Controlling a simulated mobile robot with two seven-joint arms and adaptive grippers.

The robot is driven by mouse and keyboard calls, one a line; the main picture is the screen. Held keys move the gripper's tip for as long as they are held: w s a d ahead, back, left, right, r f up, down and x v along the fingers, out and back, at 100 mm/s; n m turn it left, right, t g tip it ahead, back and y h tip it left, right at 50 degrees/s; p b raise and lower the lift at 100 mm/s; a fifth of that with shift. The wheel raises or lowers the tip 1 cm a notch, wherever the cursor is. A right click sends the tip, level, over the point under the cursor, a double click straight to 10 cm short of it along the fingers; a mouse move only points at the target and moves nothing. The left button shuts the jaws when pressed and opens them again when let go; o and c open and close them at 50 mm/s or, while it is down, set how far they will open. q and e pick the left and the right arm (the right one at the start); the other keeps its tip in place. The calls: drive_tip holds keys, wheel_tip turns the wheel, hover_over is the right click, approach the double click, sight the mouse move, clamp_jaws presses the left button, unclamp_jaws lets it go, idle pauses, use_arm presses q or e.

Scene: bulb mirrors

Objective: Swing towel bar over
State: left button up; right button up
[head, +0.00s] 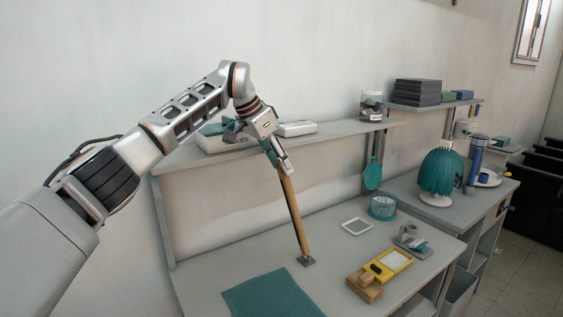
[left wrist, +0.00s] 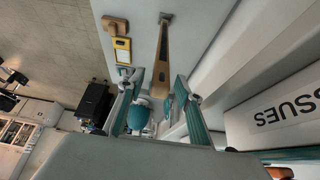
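The towel bar (head: 292,213) is a long wooden bar. It rises tilted from a small grey bracket (head: 307,261) on the desk top toward my left gripper (head: 283,166). In the left wrist view the bar (left wrist: 163,50) runs away from the camera, its near end in line with the gap between the teal fingers. The fingers stand apart, with space visible on both sides of the bar; I cannot tell whether the bar's end is between them or just beyond. My right gripper is not in view.
A grey shelf (head: 335,137) with white boxes runs behind the bar. A teal cloth (head: 270,296) lies left of the bracket. A white frame (head: 356,226), teal basket (head: 383,206), yellow tool (head: 392,264) and wooden block (head: 365,286) lie to its right.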

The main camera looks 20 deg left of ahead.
use_arm(q)
drive_tip(key=shift+r, duration=3.45)
drive_tip(key=v, duration=1.2)
